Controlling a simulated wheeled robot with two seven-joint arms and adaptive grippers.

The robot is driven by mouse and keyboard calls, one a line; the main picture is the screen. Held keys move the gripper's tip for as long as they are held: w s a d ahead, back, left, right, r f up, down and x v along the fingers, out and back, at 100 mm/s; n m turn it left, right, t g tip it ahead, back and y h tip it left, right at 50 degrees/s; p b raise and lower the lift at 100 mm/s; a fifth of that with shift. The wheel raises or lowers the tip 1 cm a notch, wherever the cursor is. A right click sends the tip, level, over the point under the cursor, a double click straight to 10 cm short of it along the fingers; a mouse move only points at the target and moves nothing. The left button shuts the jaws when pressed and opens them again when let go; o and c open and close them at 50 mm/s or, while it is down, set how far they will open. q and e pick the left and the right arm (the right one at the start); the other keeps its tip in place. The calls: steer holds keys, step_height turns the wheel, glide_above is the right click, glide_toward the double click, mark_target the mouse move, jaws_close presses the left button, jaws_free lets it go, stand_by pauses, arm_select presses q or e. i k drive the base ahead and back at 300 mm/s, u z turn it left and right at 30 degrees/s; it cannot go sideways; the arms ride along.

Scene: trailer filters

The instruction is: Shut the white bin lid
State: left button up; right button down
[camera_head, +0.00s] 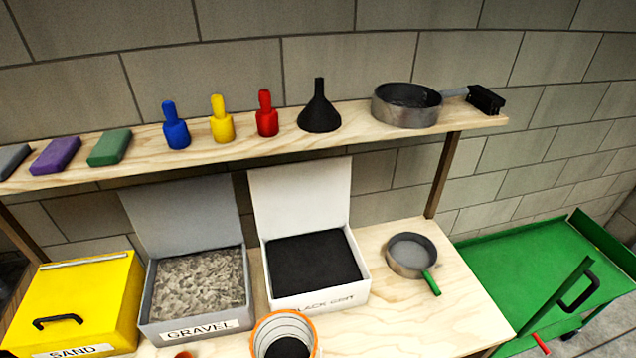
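The white bin (318,296) stands on the wooden bench, labelled "BLACK GRIT" and filled with black grit (314,260). Its white lid (301,192) is open and stands upright at the back of the bin, tilted slightly back towards the wall. Neither of my grippers shows in the head view, so nothing is seen touching the lid.
A grey gravel bin (196,330) with its lid (180,213) raised stands to the left, beside a closed yellow sand bin (98,298). An orange-rimmed container (262,334) stands in front. A green-handled sieve (411,256) lies right. A shelf (350,134) with bottles runs above.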

mark_target(292, 199)
steer(key=k, duration=0.4)
steer(key=z, duration=1.05)
steer(key=i, duration=1.15)
steer(key=u, duration=0.95)
